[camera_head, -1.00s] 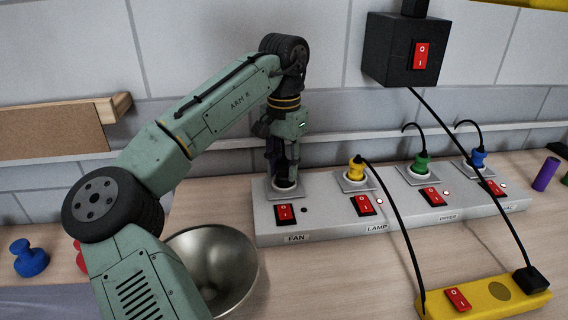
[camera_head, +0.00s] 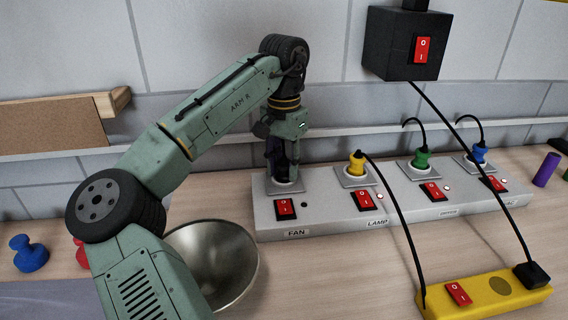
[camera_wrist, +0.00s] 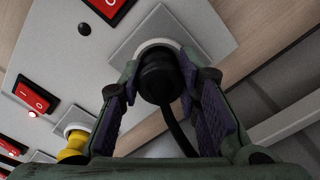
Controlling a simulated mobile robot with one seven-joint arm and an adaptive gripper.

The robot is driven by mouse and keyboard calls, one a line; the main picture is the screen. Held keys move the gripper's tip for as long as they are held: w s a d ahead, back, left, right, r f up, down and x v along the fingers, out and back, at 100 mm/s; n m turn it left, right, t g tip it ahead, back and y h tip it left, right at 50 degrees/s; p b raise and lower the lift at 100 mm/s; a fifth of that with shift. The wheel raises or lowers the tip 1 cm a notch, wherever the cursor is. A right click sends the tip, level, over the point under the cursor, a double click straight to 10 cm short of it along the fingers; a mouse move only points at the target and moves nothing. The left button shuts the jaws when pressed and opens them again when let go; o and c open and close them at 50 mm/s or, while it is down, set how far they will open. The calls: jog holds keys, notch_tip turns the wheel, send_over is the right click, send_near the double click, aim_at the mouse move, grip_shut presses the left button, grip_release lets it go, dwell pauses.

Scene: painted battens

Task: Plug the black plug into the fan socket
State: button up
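The black plug (camera_wrist: 160,76) stands in the round white fan socket (camera_wrist: 158,46) in the wrist view, with its black cord running back toward the camera. How deep it sits is hard to tell. My gripper (camera_wrist: 160,72) has one purple-padded finger on each side of the plug, the tips close against it. In the head view my gripper (camera_head: 284,172) points down over the fan socket's square plate (camera_head: 272,187) and mostly hides the plug. The FAN label (camera_head: 297,233) is below a red switch (camera_head: 285,208). The small fan indicator (camera_head: 304,204) is dark.
Yellow (camera_head: 357,162), green (camera_head: 421,159) and blue (camera_head: 480,152) plugs fill the other sockets of the grey strip (camera_head: 340,222). A metal bowl (camera_head: 238,262) is in front. A yellow power strip (camera_head: 490,293) and a black switch box (camera_head: 392,50) with a hanging cord are at right.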

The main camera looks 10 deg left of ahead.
jog(key=o, duration=0.5)
notch_tip(320, 180, up, 12)
jog(key=shift+r, duration=0.1)
dwell(0.5)
